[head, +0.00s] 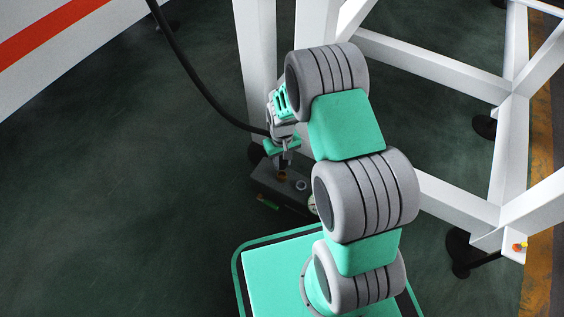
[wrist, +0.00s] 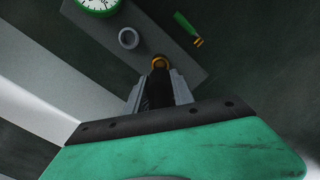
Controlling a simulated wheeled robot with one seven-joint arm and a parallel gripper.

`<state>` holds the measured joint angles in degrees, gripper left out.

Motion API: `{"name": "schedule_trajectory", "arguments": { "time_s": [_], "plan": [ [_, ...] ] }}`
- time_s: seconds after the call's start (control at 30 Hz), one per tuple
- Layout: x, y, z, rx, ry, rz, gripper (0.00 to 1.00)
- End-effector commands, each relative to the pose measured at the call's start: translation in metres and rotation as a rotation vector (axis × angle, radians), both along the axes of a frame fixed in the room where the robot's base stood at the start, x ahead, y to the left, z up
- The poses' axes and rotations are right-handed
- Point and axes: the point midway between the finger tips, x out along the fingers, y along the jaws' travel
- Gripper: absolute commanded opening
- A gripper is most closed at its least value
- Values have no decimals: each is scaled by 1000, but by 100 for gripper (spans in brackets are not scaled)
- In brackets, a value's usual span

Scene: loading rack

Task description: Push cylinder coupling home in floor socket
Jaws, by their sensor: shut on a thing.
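My gripper (wrist: 158,88) is shut on a dark cylinder coupling (wrist: 157,84), held between its two grey fingers. The coupling's front end meets a brass ring, the floor socket (wrist: 160,62), on a dark grey box (wrist: 175,48). I cannot tell how deep the coupling sits in the socket. In the head view my gripper (head: 283,163) points down over the box (head: 292,193), and the brass socket (head: 282,177) shows just under the fingers. A black hose (head: 195,78) runs from the top of the head view to the gripper area.
A grey ring (wrist: 128,38) and a green-rimmed gauge (wrist: 98,3) are on or beside the box. A green piece with brass prongs (wrist: 187,25) lies at its far side. White rack posts (head: 257,60) stand close behind the gripper. Open floor (head: 130,200) lies to the left.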

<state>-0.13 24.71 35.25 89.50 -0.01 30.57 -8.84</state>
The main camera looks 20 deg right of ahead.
Motion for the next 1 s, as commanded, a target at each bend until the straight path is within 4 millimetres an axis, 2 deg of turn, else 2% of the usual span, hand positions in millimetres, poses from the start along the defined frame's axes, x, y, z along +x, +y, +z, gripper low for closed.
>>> {"name": "schedule_trajectory", "arguments": {
  "time_s": [1.0],
  "plan": [
    [0, 0, -18, 0, 0, 0, 0]
  ]
}}
